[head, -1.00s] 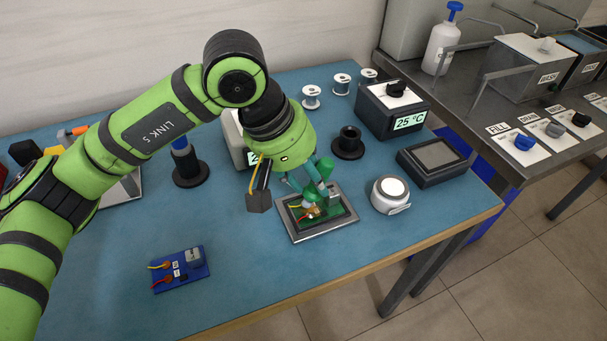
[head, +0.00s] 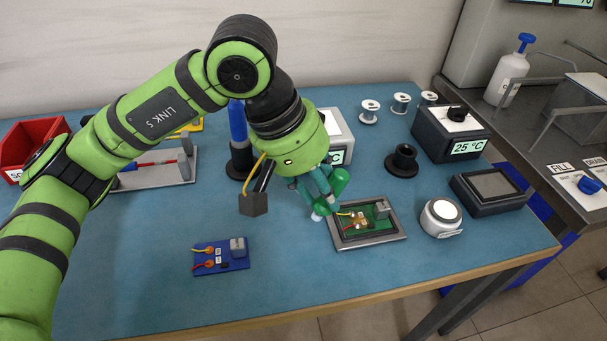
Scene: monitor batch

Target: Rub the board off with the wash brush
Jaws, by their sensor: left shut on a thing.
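The green circuit board (head: 380,225) lies in a grey framed holder (head: 372,244) on the blue table, with red and yellow wires, a copper-coloured part and a grey block on it. My left gripper (head: 320,192) is above the holder's left edge, shut on the wash brush (head: 340,181). The brush is green with a pale tip that shows low at the holder's left corner; the fingers hide part of it. I cannot tell whether the tip touches anything. My right gripper is not in view.
A blue board (head: 236,264) with wires lies front left. A round white-topped container (head: 441,217), a dark box with a grey top (head: 489,190) and a black spool stand (head: 402,162) stand right of and behind the holder. The table's front middle is clear.

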